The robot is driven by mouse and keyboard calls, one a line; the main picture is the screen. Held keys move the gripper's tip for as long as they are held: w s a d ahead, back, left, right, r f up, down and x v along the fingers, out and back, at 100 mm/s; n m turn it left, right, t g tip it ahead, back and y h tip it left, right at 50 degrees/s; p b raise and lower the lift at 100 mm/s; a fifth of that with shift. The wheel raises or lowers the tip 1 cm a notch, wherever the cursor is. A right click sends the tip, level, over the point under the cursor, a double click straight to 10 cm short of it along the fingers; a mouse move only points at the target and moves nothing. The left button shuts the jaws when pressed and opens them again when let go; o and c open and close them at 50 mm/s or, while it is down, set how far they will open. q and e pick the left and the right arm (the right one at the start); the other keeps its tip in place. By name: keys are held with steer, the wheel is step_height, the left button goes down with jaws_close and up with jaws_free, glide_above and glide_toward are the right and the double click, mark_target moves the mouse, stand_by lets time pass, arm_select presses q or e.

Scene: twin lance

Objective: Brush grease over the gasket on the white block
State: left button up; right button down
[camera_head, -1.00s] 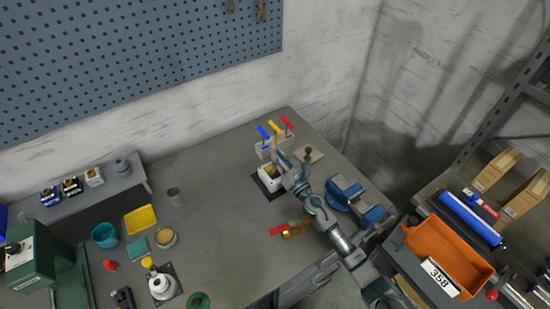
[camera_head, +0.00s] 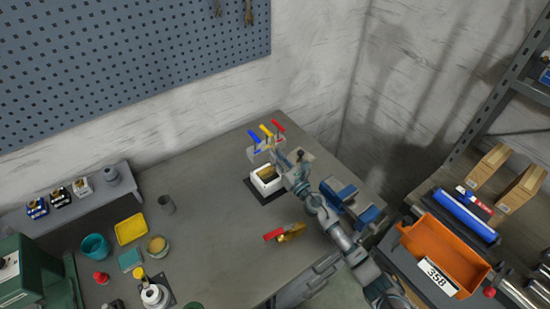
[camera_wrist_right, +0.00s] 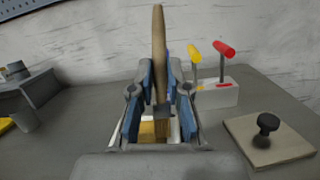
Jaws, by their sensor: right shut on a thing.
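The white block (camera_head: 267,187) sits on a dark square mat (camera_head: 254,194) towards the table's far right; its top shows a brown-tan area. I cannot make out the gasket clearly. My right gripper (camera_head: 281,163) is just beyond the block in the head view. In the right wrist view, my right gripper (camera_wrist_right: 159,105) is shut on the brush, whose light wooden handle (camera_wrist_right: 158,45) stands nearly upright. Below the fingers, the white block (camera_wrist_right: 176,130) and a tan patch show; the brush tip is hidden. A tub with yellowish content (camera_head: 157,245) stands at left. My left gripper is not in view.
Behind the block is a holder with blue, yellow and red (camera_head: 278,125) handles. A plate with a dark knob (camera_wrist_right: 268,123) lies to its right. A blue vise (camera_head: 350,199) and a red-handled brass valve (camera_head: 289,232) are close to my arm. The table's middle is clear.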

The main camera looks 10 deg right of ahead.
steer(key=shift+a, duration=0.1)
steer(key=shift+s+a+p, duration=0.2)
steer(key=shift+s+a, duration=0.05)
steer(key=shift+a, duration=0.35)
steer(key=shift+s+a+p, duration=0.25)
steer(key=shift+s+a, duration=0.05)
steer(key=shift+a, duration=0.35)
steer(key=shift+s+a+p, duration=0.2)
steer(key=shift+s+a, duration=0.05)
steer(key=shift+a, duration=0.35)
steer(key=shift+a, duration=0.1)
steer(key=shift+s+a, duration=0.25)
steer(key=shift+a, duration=0.2)
steer(key=shift+d, duration=0.1)
